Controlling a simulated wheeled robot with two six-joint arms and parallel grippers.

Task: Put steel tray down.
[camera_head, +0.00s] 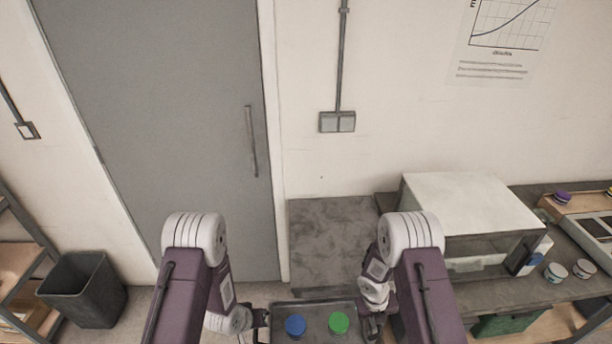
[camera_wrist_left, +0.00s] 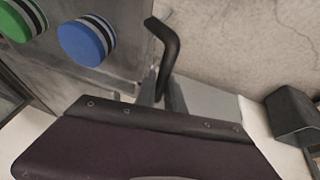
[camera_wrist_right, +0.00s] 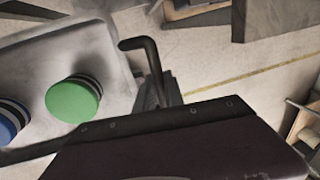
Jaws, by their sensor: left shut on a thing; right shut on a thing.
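The steel tray (camera_head: 317,326) is a dark grey tray at the bottom edge of the head view, with its near part cut off. A blue-topped round container (camera_head: 295,326) and a green-topped one (camera_head: 339,322) stand on it, apart from each other. My left gripper (camera_head: 262,320) is at the tray's left end and my right gripper (camera_head: 373,326) is at its right end, both shut on it. A bent dark handle of the tray shows in the left wrist view (camera_wrist_left: 168,50) and in the right wrist view (camera_wrist_right: 152,62). The fingertips are mostly hidden.
A bare grey surface (camera_head: 330,235) lies ahead, left of a white oven-like box (camera_head: 470,205) on a dark bench (camera_head: 495,292). Two small tubs (camera_head: 570,270) stand on the bench at right. A black bin (camera_head: 85,290) and a shelf (camera_head: 20,270) are at left.

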